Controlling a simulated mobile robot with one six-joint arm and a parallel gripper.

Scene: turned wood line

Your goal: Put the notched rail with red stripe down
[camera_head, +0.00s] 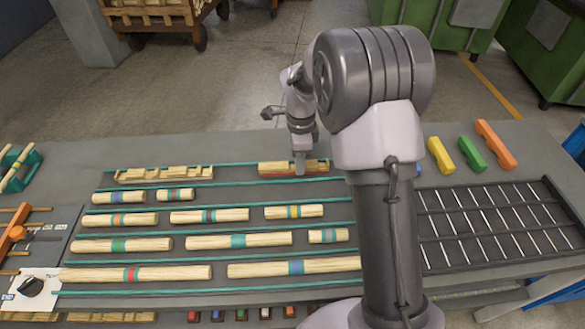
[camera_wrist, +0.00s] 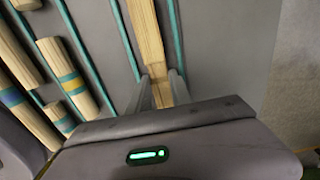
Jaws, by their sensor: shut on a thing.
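The notched rail with red stripe (camera_head: 272,169) is a pale wooden piece at the back of the sorting table, right of the middle. A red line shows along its lower front side. My gripper (camera_head: 300,170) points down over its right half and is shut on it. In the wrist view the rail (camera_wrist: 147,35) runs between the two fingers of my gripper (camera_wrist: 162,90). The rail lies along the rearmost lane, between green dividers. I cannot tell whether its underside touches the lane. The fingers hide part of it.
Another notched rail (camera_head: 165,174) lies to the left in the same lane. Banded dowels (camera_head: 210,215) fill the lanes in front. A dark rack (camera_head: 490,225) and yellow, green and orange blocks (camera_head: 496,145) are right of my arm. The lane between the two rails is clear.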

